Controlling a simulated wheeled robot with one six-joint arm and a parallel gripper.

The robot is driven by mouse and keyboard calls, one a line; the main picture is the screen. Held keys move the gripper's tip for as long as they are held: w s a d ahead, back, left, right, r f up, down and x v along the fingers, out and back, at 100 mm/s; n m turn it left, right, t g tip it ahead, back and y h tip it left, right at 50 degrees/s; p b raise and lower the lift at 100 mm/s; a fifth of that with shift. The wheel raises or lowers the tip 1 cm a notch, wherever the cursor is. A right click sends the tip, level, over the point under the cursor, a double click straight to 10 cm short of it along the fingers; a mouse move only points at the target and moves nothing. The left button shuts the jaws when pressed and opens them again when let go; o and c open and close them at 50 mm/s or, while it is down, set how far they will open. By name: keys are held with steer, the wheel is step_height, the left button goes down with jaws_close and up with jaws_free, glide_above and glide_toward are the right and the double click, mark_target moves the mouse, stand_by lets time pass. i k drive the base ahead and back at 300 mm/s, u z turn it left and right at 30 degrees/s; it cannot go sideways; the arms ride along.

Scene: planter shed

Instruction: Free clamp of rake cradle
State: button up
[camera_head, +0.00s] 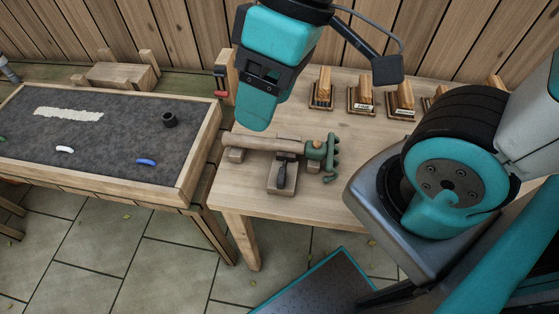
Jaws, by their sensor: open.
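A hand rake lies across supports near the front left edge of the wooden table (240,192). Its wooden handle (258,144) points left and its green tined head (331,158) is at the right. A small wooden block, seemingly the cradle (283,187), sits under the handle. It bears a dark clamp lever (282,174) that points toward the front edge. Whether the clamp presses on the handle is too small to tell. My gripper (254,118) is open and empty, pointing down above and behind the left part of the handle, apart from it.
Several wooden blocks on small bases, some labelled (362,98), stand along the back of the table. A dark soil tray with a wooden rim (187,178) is at the left, holding small coloured pieces and a dark pot (170,119). The tabletop right of the rake is bare.

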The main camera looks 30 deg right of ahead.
mark_target(281, 181)
steer(key=z, duration=1.25)
steer(key=k, duration=0.35)
steer(key=u, duration=1)
